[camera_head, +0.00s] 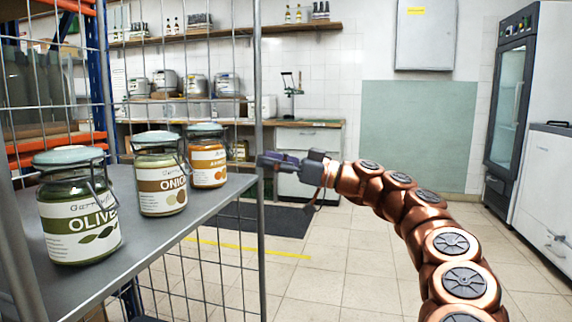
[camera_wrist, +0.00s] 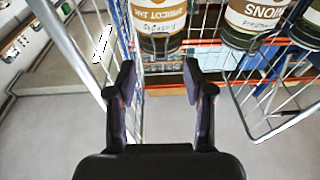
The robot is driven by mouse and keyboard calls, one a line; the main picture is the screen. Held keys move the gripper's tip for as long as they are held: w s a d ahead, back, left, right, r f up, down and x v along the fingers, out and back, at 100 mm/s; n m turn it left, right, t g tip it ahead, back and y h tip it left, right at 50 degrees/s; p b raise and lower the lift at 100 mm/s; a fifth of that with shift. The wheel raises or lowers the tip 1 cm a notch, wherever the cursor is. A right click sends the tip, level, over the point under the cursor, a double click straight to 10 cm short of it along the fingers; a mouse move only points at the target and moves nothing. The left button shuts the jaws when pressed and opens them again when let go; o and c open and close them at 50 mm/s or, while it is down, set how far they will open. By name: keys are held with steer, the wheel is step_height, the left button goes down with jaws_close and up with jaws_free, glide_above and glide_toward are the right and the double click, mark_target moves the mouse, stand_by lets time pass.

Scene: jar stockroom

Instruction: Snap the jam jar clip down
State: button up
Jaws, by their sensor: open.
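Three glass jars with pale green lids stand upright on the grey shelf (camera_head: 190,222). The far jar (camera_head: 208,157) has an orange label, partly hidden by the onion jar; I take it for the jam jar. A thin wire clip shows near its lid, but its position is unclear. My gripper (camera_head: 264,160) is open and empty, to the right of this jar, by the shelf's upright post. In the wrist view the open fingers (camera_wrist: 159,82) point toward a jar with a gold-brown label (camera_wrist: 165,12), upside down at the top edge.
The onion jar (camera_head: 160,178) and olive jar (camera_head: 80,208) stand nearer on the shelf. The metal post (camera_head: 259,120) and wire mesh (camera_head: 205,265) bound the shelf close to my gripper. Open tiled floor (camera_head: 330,270) lies to the right.

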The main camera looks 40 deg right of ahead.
steer(key=shift+v, duration=1.8)
